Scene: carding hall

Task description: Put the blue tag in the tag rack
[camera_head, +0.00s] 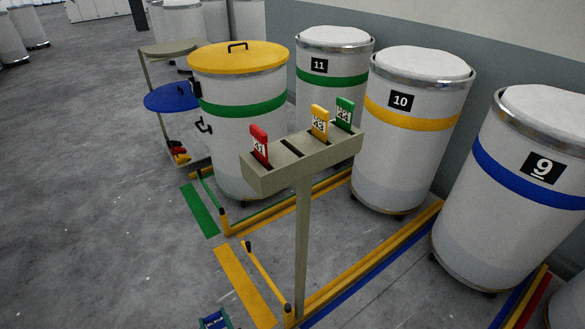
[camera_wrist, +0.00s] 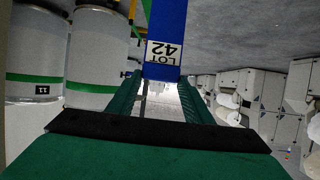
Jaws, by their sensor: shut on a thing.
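The blue tag (camera_wrist: 168,22) has a white label reading LOT 42, upside down in the wrist view. My gripper (camera_wrist: 160,86) is shut on it between its green fingers. In the head view only a small blue and green part of my gripper (camera_head: 214,319) shows at the bottom edge, below and left of the rack. The tag rack (camera_head: 318,157) is a beige slotted block on a post. It holds a red tag (camera_head: 259,143), a yellow tag (camera_head: 320,122) and a green tag (camera_head: 345,112) upright. The slot between red and yellow is empty.
Large white cans stand behind the rack, numbered 11 (camera_head: 333,98), 10 (camera_head: 415,135) and 9 (camera_head: 526,190). A can with a yellow lid (camera_head: 238,57) is close behind left. Yellow rails (camera_head: 374,255) run along the floor near the post. Open grey floor lies left.

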